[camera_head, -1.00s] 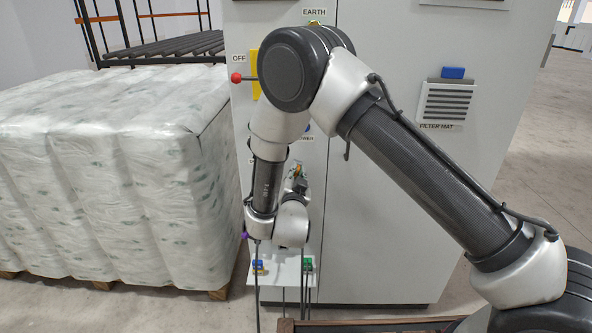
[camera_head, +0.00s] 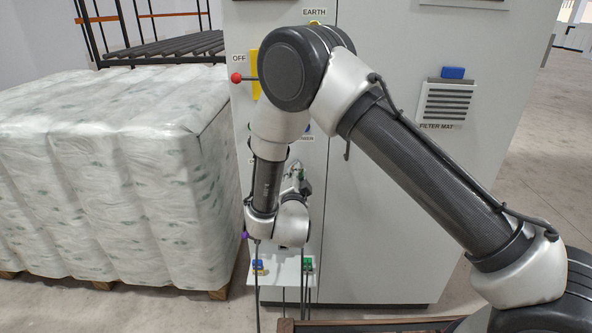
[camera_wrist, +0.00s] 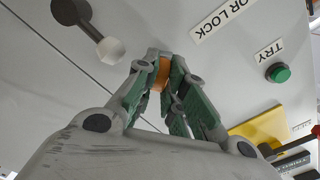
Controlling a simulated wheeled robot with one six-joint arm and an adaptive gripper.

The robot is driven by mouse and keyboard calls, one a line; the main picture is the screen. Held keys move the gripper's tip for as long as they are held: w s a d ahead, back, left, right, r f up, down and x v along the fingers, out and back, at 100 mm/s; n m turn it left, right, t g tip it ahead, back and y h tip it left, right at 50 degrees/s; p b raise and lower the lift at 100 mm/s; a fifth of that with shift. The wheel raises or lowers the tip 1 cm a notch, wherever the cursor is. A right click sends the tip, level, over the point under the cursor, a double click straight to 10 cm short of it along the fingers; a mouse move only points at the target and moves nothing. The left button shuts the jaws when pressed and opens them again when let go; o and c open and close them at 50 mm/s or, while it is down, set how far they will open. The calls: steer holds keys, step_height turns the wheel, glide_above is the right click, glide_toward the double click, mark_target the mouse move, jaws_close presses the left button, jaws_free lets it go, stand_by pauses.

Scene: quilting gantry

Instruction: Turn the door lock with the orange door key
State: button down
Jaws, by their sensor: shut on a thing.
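My gripper (camera_wrist: 160,62) is shut on the orange door key (camera_wrist: 160,74); only a small orange part shows between the fingertips in the wrist view. The fingertips are close to the grey cabinet front, just left of the partly cut-off door lock label (camera_wrist: 225,18). The lock itself is hidden behind the fingers and key, so I cannot tell how far the key is in or how it is turned. In the head view my gripper (camera_head: 297,182) is small, in front of the cabinet (camera_head: 385,220) and partly behind my arm.
In the wrist view, a green button (camera_wrist: 278,73) sits under a TRY label, a dark handle with a pale knob (camera_wrist: 108,49) is at upper left, and a yellow plate (camera_wrist: 262,127) is at right. A wrapped pallet load (camera_head: 110,190) stands left of the cabinet.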

steer(key=m, duration=0.3)
steer(key=shift+m, duration=0.3)
steer(key=m, duration=0.3)
steer(key=c, duration=1.4)
jaws_free()
